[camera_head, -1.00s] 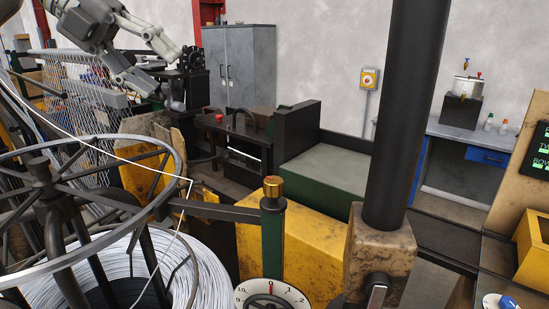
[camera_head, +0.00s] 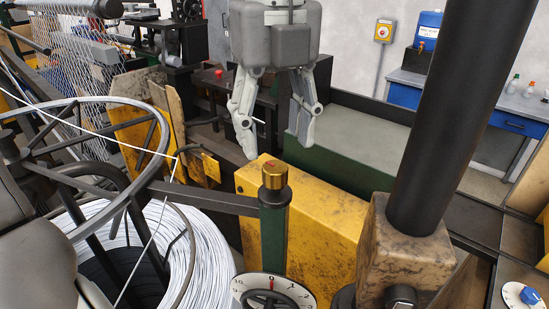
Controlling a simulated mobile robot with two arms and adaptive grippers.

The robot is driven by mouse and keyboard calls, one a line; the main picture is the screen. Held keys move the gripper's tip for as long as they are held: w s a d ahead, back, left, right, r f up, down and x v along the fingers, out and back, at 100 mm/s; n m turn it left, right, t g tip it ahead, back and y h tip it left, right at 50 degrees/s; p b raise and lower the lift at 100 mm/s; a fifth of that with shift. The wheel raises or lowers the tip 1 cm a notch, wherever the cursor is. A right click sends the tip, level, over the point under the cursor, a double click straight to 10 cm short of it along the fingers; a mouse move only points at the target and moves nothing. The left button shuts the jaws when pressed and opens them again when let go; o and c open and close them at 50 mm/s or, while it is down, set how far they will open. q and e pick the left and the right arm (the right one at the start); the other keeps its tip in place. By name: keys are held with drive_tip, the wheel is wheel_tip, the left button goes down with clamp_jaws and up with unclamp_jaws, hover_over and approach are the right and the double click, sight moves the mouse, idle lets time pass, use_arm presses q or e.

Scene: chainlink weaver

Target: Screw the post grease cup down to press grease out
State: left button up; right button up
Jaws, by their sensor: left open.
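The post grease cup (camera_head: 274,174) is a small brass cap with a red mark on its top. It sits upright on top of a green post (camera_head: 273,235). My left gripper (camera_head: 278,146) hangs down from the top of the picture with its two grey fingers spread apart and empty. In the picture its fingertips are just above the cup, one to each side, and do not touch it. How far behind the cup they are is hard to tell. My right gripper is not in view.
A numbered white dial (camera_head: 272,291) sits low on the post. A wire reel frame (camera_head: 150,188) and a grey bar stand left of the post. A thick black column (camera_head: 460,110) rises at right. A yellow block (camera_head: 325,215) lies behind the cup.

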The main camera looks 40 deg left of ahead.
sight(275, 166)
use_arm(q)
drive_tip(key=f, duration=0.4)
drive_tip(key=shift+w+a+f+p, duration=0.2)
drive_tip(key=shift+w+p, duration=0.15)
drive_tip(key=shift+p, duration=0.05)
drive_tip(key=shift+s+f, duration=0.1)
drive_tip(key=shift+f, duration=0.6)
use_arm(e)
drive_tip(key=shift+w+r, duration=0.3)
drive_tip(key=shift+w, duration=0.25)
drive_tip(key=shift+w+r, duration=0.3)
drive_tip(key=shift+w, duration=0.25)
use_arm(q)
drive_tip(key=shift+d, duration=0.1)
drive_tip(key=shift+c, duration=0.4)
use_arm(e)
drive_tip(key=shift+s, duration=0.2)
use_arm(q)
drive_tip(key=c, duration=1)
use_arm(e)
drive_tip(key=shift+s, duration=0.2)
